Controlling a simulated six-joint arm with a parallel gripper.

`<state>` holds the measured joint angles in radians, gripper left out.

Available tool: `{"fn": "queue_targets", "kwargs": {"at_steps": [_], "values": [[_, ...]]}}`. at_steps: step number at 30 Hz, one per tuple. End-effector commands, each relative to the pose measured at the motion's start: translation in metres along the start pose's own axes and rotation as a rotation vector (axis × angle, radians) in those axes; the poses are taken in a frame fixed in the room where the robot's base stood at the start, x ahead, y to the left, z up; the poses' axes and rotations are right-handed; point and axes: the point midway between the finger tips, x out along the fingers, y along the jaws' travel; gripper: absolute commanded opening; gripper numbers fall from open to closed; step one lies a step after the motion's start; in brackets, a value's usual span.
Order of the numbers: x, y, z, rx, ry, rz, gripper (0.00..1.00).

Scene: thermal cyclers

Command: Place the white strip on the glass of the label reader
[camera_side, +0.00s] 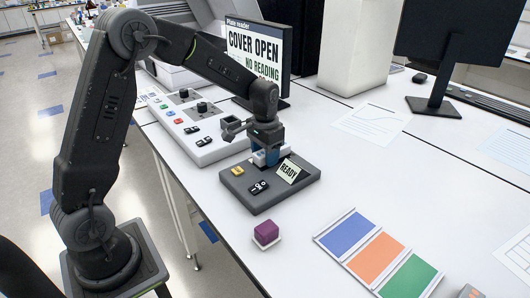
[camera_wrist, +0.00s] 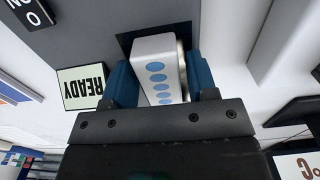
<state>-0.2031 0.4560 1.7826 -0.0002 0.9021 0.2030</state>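The white strip (camera_wrist: 158,70), with a row of blue ovals on its face, is between the blue fingers of my gripper (camera_wrist: 162,85) in the wrist view. The fingers lie along both its sides and appear shut on it. The label reader (camera_side: 262,202) is a dark grey box with a tilted READY sign (camera_side: 289,171), a yellow button and a black switch. My gripper (camera_side: 267,156) is low over the reader's back part, with a bit of the white strip showing beneath. A dark square, likely the glass, is mostly hidden behind the strip; I cannot tell whether they touch.
A white control panel (camera_side: 190,122) with knobs and coloured buttons stands left of the reader. A monitor (camera_side: 257,50) reads COVER OPEN, NO READING. A purple cube (camera_side: 266,232) and a blue, orange and green panel (camera_side: 376,256) lie in front.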

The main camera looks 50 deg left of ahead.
Motion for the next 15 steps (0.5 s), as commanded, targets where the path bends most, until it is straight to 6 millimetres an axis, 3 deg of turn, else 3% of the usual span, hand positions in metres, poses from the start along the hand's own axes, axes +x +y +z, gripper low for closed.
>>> {"fn": "queue_targets", "kwargs": {"at_steps": [3,11,15], "values": [[0.0,0.0,0.0,0.0,0.0,0.0,0.63],[-0.002,0.0,0.0,0.0,0.001,0.0,0.63],[-0.016,0.0,-0.001,0.0,0.004,-0.001,0.63]]}}
